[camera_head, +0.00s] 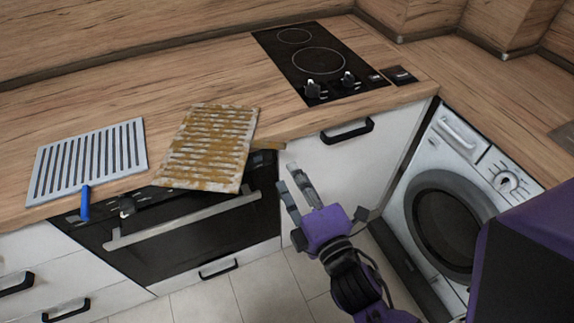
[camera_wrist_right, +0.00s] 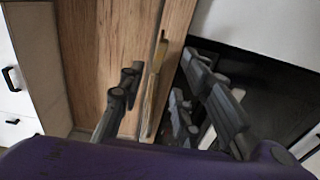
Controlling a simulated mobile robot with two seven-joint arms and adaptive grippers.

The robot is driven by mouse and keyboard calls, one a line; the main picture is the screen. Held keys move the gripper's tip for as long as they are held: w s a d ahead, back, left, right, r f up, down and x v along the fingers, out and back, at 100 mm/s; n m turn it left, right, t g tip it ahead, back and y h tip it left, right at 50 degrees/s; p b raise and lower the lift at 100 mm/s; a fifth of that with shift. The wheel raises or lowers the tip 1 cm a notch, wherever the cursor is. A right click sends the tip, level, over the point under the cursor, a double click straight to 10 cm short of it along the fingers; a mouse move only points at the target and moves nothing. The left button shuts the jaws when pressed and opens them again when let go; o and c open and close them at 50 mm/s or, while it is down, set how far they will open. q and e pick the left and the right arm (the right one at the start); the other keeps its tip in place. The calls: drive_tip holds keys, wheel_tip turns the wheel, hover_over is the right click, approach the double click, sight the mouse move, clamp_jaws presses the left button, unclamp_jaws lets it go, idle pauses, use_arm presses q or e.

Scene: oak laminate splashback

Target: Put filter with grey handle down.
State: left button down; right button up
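A filter stained yellow-brown (camera_head: 207,145) lies on the counter, its near end jutting past the front edge above the oven. My left gripper is out of view.
A clean grey filter (camera_head: 88,158) with a blue handle (camera_head: 85,203) lies at the left counter edge. A black hob (camera_head: 318,62) is at the back. An oven (camera_head: 185,235) and washing machine (camera_head: 445,200) stand below. Bare counter (camera_head: 190,75) lies behind the filters.

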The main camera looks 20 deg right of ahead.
drive_tip(key=shift+s, duration=0.4)
